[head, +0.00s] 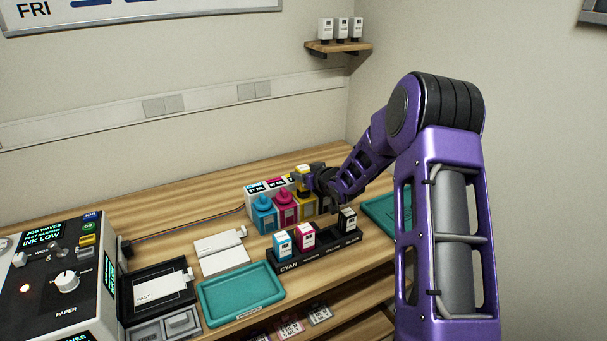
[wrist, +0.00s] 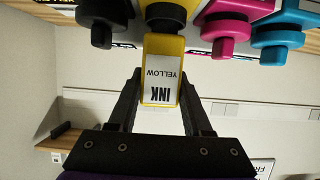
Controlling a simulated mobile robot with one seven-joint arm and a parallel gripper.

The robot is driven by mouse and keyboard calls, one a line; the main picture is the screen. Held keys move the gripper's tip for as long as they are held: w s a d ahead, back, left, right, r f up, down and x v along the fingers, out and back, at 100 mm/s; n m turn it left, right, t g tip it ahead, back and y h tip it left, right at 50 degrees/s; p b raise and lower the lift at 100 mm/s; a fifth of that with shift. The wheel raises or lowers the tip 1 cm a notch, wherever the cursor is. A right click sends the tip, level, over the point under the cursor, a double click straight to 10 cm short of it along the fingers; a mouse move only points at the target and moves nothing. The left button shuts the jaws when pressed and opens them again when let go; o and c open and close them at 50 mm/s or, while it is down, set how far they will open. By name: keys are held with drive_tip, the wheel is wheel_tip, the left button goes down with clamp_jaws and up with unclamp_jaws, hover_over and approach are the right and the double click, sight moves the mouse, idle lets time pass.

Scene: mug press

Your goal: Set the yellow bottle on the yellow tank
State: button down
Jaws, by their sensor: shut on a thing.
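The yellow bottle (wrist: 163,72) has a white label reading INK YELLOW and stands between my gripper's fingers (wrist: 160,100) in the wrist view, which is upside down. In the head view the bottle (head: 303,171) is at the tip of my gripper (head: 313,181), over the row of tanks. The yellow tank (head: 308,205) stands between the magenta and black tanks, partly hidden by my gripper. The bottle's lower end is at a black round part above the yellow tank; I cannot tell whether they touch.
The cyan tank (head: 263,214) and magenta tank (head: 286,209) stand close to the left. A black rack (head: 290,266) in front holds cyan, magenta and black bottles, with a gap between magenta and black. A teal tray (head: 240,315) lies nearer; a control box (head: 60,270) stands left.

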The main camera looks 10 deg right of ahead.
drive_tip(key=shift+f+b, duration=0.35)
drive_tip(key=shift+f, duration=0.1)
drive_tip(key=c, duration=0.6)
unclamp_jaws()
drive_tip(key=p+v, duration=0.2)
drive_tip(key=v, duration=0.9)
drive_tip(key=shift+p, duration=0.4)
